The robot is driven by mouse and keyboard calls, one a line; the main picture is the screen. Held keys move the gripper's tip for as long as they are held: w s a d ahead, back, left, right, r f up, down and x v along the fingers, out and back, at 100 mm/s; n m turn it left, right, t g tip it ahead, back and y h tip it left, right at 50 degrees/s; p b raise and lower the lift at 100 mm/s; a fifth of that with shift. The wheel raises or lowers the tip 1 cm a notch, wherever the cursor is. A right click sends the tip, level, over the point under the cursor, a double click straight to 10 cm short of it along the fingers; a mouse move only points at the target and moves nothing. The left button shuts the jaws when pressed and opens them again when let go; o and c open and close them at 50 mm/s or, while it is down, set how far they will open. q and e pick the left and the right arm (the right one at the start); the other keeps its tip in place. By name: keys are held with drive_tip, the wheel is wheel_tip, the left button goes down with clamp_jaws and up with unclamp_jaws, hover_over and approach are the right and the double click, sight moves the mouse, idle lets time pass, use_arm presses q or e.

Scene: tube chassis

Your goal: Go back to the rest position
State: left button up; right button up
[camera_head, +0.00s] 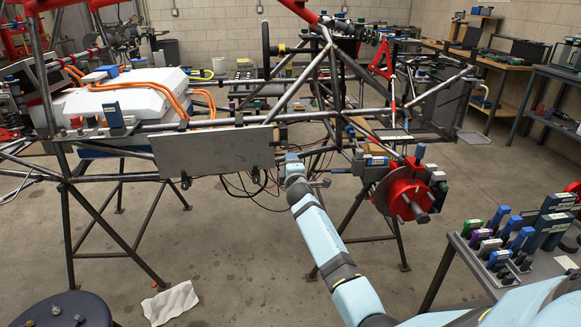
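My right arm (320,233), light blue with dark joints, comes in from the lower right and stretches forward to the tube chassis. Its far end, with the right gripper (293,160), is just below the lower chassis tube, right of the grey side panel (215,151). The fingers are small and hard to make out against the wires, so I cannot tell whether they are open or touch anything. My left arm and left gripper do not show.
The chassis frame (330,112) stands on dark trestles. A red hub with a disc (405,192) is right of my arm. A table (470,262) with coloured tools is at right. A dark round stool (65,310) and white cloth (171,303) are at lower left. Open floor lies between.

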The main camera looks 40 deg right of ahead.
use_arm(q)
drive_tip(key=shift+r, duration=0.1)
